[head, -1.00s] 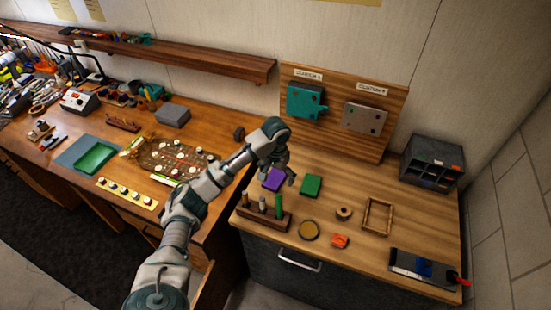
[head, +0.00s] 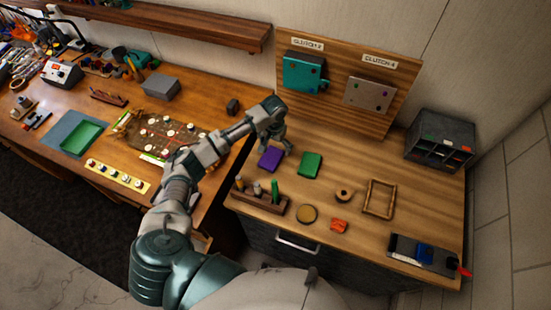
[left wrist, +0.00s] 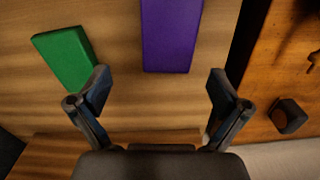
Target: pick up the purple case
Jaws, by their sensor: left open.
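The purple case (head: 270,158) lies flat on the right-hand wooden bench, left of a green case (head: 310,164). My left gripper (head: 276,147) is above the bench, by the back edge of the purple case. In the left wrist view, the purple case (left wrist: 171,35) is ahead of my open left gripper (left wrist: 157,92), between the lines of its two fingers and apart from them. Nothing is in the jaws. The purple case runs out of the top of that view. The green case (left wrist: 65,58) is beyond the left finger. My right gripper is not in view.
A tool rack (head: 260,202) with upright handles stands in front of the purple case. A round yellow dish (head: 307,213), an orange piece (head: 339,226) and a wooden frame (head: 380,198) lie to the right. A backboard (head: 340,100) rises behind. Bare wood lies right of the green case.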

